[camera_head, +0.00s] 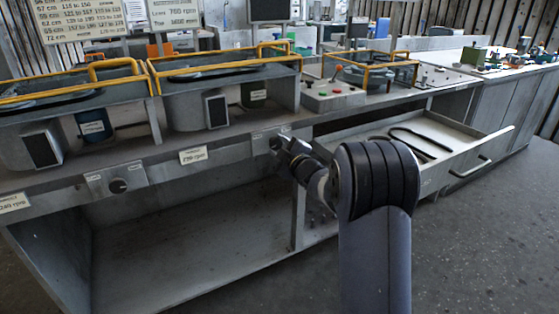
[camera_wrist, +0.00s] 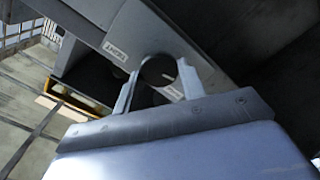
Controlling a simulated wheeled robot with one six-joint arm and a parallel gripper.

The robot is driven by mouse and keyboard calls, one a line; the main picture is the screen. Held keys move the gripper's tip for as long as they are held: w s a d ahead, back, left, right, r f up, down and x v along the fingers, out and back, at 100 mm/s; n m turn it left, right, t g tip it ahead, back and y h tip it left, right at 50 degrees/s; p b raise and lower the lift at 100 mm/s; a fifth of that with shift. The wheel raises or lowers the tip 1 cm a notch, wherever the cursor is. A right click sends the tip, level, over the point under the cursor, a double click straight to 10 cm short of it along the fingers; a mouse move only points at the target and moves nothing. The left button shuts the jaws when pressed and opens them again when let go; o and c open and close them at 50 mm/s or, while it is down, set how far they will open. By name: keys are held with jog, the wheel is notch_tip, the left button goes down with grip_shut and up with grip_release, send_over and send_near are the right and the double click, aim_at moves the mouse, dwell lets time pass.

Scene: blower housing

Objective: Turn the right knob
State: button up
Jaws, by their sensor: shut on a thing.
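The right knob (camera_wrist: 158,71) is dark and round, on a grey plate of the bench front. My gripper (camera_wrist: 159,74) has one finger on each side of it and is shut on it. In the head view my gripper (camera_head: 284,149) reaches the right plate (camera_head: 262,136) from the right, and it hides most of the knob there. The left knob (camera_head: 118,185) is dark, on its own plate further left, apart from my gripper. A small printed label (camera_wrist: 117,52) sits beside the right knob in the wrist view; I cannot read the knob's angle clearly.
An open drawer (camera_head: 480,151) with dark curved items juts out to the right of my arm. Yellow rails (camera_head: 225,68) and dark-faced boxes (camera_head: 217,111) stand above the bench front. An open shelf space (camera_head: 190,245) lies below. Grey floor is free in front.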

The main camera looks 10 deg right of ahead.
jog(key=n+b, duration=0.3)
jog(key=b, duration=0.1)
jog(key=n+b, duration=0.2)
jog(key=shift+f+n, duration=0.3)
jog(key=shift+r+n+b, duration=0.15)
jog(key=shift+n+b, duration=1.4)
jog(key=shift+n, duration=0.45)
jog(key=o, duration=1)
jog(key=shift+c, duration=0.2)
jog(key=p+v, duration=0.1)
jog(key=v, duration=0.9)
jog(key=shift+s, duration=0.4)
jog(key=shift+r, duration=0.1)
